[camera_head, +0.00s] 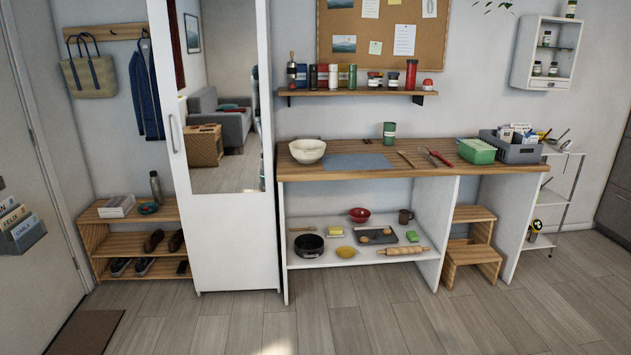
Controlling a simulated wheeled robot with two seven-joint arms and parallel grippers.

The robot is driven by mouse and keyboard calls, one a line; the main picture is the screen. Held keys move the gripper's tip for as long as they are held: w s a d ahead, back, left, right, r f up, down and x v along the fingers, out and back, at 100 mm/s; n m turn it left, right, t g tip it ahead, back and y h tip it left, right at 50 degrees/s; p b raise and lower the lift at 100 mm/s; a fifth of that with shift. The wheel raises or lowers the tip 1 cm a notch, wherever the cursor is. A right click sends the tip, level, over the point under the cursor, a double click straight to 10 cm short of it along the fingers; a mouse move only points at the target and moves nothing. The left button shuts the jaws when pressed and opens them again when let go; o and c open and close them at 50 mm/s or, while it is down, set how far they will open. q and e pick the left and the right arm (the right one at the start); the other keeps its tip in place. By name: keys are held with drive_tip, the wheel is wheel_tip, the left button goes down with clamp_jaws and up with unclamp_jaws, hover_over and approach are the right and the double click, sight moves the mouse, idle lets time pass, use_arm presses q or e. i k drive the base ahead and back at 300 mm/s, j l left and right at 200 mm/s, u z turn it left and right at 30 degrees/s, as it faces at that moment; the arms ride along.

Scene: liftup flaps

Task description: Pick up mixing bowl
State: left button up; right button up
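A cream-coloured bowl (307,151), which looks like the mixing bowl, sits upright at the left end of the wooden counter (420,172). A smaller red bowl (359,215) and a yellow bowl (345,252) stand on the white shelf under the counter. Neither of my grippers is in the head view, so nothing is seen touching the cream bowl.
A blue-grey mat (356,162) lies right of the cream bowl. A green cup (389,133), a green box (477,151) and a grey bin (515,150) stand farther right. A tall mirrored cabinet (235,235) borders the counter's left end. The floor in front is clear.

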sight(306, 151)
drive_tip(key=i+z, duration=0.15)
drive_tip(key=i, duration=1.25)
drive_tip(key=i+l+u, duration=0.2)
drive_tip(key=i, duration=0.25)
drive_tip(key=i+l+u, duration=0.2)
drive_tip(key=i, duration=0.3)
drive_tip(key=i+l+u, duration=0.2)
drive_tip(key=i+l, duration=0.15)
drive_tip(key=i+l+u, duration=0.1)
drive_tip(key=l, duration=0.25)
drive_tip(key=i+l+u, duration=0.1)
drive_tip(key=i+l, duration=0.3)
drive_tip(key=l, duration=0.3)
drive_tip(key=i+l+u, duration=0.15)
drive_tip(key=l, duration=0.2)
